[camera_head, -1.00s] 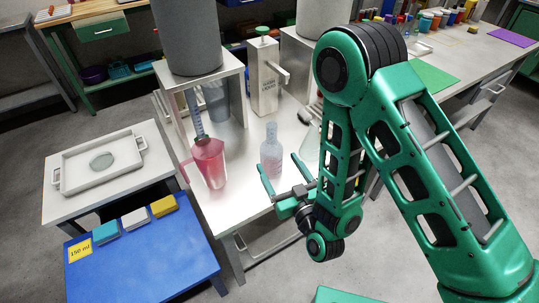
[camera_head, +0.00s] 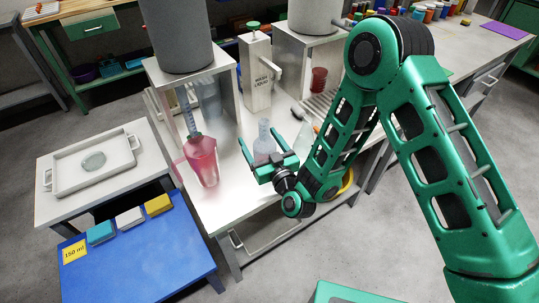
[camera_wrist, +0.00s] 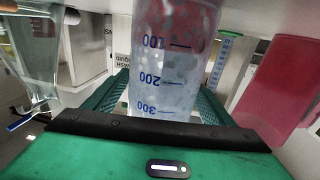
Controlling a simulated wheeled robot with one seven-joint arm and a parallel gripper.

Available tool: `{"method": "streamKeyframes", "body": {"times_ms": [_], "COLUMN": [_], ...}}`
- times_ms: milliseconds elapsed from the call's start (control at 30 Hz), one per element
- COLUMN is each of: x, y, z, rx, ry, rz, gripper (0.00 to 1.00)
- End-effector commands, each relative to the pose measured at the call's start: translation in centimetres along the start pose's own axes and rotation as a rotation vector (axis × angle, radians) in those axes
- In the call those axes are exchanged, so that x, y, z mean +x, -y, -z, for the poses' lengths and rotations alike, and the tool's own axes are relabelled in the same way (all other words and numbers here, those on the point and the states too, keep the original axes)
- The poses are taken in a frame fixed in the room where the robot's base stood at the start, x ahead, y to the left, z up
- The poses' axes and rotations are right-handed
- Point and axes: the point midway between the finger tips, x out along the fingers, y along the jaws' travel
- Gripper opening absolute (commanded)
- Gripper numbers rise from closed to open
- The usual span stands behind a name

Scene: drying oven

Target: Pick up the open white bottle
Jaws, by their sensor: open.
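The open white bottle (camera_head: 264,134) is a pale, translucent bottle with a narrow neck, standing on the white table. My gripper (camera_head: 262,150) is open at its near side, with one finger to each side of its lower body. In the wrist view the bottle (camera_wrist: 172,65) fills the middle, with blue marks of 100, 200 and 300, and appears inverted. It lies between the two green fingers of my gripper (camera_wrist: 160,88). Whether the fingers touch it cannot be told. Its base is hidden by my gripper.
A pink-red jug (camera_head: 201,160) stands to the left of the bottle, near the table edge. A wash liquid dispenser (camera_head: 256,78) stands behind it. A blue table (camera_head: 140,250) with several small blocks and a white tray (camera_head: 62,184) are at the left.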

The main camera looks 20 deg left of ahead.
Motion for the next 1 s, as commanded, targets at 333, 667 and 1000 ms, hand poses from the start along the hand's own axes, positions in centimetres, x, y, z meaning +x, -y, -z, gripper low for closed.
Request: {"method": "streamKeyframes", "body": {"times_ms": [333,667,1000], "x": [0.0,0.0,0.1], "y": [0.0,0.0,-0.2], "z": [0.0,0.0,2.8], "rx": [0.001,0.000,0.002], "ry": [0.000,0.000,-0.004], "rz": [0.000,0.000,-0.003], "gripper": [0.44,0.28,0.28]}}
